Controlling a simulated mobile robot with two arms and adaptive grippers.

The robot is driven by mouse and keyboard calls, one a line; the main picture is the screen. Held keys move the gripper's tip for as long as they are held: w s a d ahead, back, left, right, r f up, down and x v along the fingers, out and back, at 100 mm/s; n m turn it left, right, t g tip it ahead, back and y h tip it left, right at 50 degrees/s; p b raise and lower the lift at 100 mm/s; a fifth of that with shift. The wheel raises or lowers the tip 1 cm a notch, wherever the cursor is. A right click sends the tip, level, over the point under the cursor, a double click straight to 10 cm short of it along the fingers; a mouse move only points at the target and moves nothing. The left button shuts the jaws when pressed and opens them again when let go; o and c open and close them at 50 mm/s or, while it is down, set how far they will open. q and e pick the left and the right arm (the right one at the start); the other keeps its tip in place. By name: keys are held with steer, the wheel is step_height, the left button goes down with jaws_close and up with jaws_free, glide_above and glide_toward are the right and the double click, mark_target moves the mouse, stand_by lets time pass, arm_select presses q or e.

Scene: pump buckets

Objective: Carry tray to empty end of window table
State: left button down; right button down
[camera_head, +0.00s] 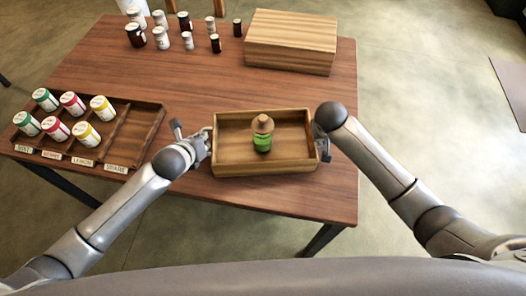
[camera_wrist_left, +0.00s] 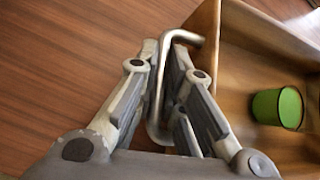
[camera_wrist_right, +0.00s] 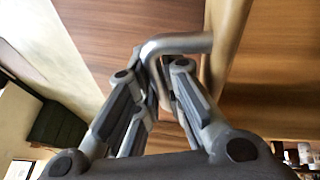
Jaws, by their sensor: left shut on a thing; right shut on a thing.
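The wooden tray (camera_head: 232,165) is at the near edge of the brown table (camera_head: 200,62), near its right corner. My left gripper (camera_head: 203,142) is at the tray's left end, shut on a metal handle (camera_wrist_left: 160,90). My right gripper (camera_head: 322,142) is at the right end, shut on the other metal handle (camera_wrist_right: 165,50). I cannot tell whether the tray touches the table.
A compartment rack (camera_head: 140,128) with several colour-capped jars and labels is at the left. A closed wooden box (camera_head: 290,42) stands at the back right. Several dark and light bottles (camera_head: 160,36) stand at the back. The table's middle is clear. Open floor (camera_head: 420,90) lies to the right.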

arm_select(q)
steer(key=shift+f+b, duration=0.55)
steer(key=shift+f, duration=0.15)
arm_select(e)
steer(key=shift+f, duration=0.65)
arm_select(q)
steer(key=c, duration=1.5)
jaws_free()
arm_select(e)
steer(key=c, duration=1.5)
jaws_free()
steer(key=shift+c, duration=0.2)
steer(key=shift+s, duration=0.1)
arm_select(q)
steer(key=shift+s+r, duration=0.15)
arm_select(e)
steer(key=shift+a, duration=0.1)
arm_select(q)
steer(key=shift+s+r, duration=0.2)
arm_select(e)
steer(key=v, duration=1.2)
arm_select(q)
steer(key=v, duration=0.7)
steer(key=shift+a, duration=0.1)
steer(key=shift+s, duration=0.1)
